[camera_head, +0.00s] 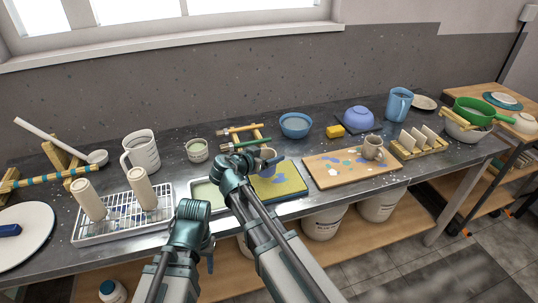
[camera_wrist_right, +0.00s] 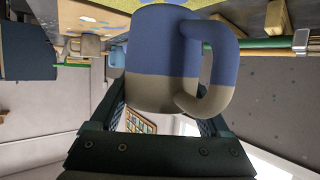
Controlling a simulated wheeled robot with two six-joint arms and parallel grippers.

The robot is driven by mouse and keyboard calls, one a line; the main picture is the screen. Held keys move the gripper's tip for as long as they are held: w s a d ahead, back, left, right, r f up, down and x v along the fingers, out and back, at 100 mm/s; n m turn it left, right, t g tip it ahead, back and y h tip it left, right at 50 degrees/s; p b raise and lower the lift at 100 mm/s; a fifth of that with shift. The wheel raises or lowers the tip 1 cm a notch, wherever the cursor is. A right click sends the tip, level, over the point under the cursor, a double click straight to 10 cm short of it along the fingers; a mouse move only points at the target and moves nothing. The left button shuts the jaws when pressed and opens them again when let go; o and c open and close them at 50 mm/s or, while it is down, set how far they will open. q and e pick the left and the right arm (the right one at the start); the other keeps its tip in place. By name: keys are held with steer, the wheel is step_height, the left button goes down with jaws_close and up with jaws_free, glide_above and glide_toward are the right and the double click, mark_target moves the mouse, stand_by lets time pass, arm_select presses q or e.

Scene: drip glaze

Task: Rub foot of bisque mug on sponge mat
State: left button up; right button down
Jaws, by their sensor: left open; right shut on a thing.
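The bisque mug (camera_head: 268,156) is in my right gripper (camera_head: 262,163), above the sponge mat (camera_head: 291,191). In the right wrist view the mug (camera_wrist_right: 165,85) shows a blue band and a bare beige band, with its handle to the right. The blue band lies toward the table side. The fingers of the right gripper (camera_wrist_right: 160,122) close on its beige part. The mat is yellow-green with blue stains, and the arm hides part of it. Whether the mug's foot touches the mat cannot be told. My left gripper (camera_head: 209,259) is open and empty in front of the table.
A shallow tray (camera_head: 207,195) adjoins the mat on the left, beside a wire rack (camera_head: 107,226) with two cylinders. A stained wooden board (camera_head: 330,179) with a small brown mug (camera_head: 373,147) lies to the right. A blue bowl (camera_head: 296,124) and a yellow sponge (camera_head: 336,131) stand behind.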

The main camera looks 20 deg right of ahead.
step_height(320, 180, down, 2)
steer(key=shift+f+b, duration=0.1)
steer(key=shift+b, duration=0.45)
steer(key=shift+d+f, duration=0.1)
steer(key=shift+d, duration=0.15)
arm_select(q)
steer(key=shift+f, duration=1.25)
arm_select(e)
steer(key=shift+w+d+f, duration=0.1)
steer(key=shift+w+d, duration=0.05)
steer(key=shift+d, duration=3.1)
arm_select(q)
steer(key=shift+f+b, duration=0.85)
steer(key=shift+b, duration=0.2)
arm_select(e)
steer(key=shift+f, duration=0.85)
arm_select(q)
steer(key=shift+r, duration=0.1)
arm_select(e)
steer(key=shift+r, duration=0.1)
steer(key=shift+a, duration=0.2)
steer(key=shift+a, duration=2.85)
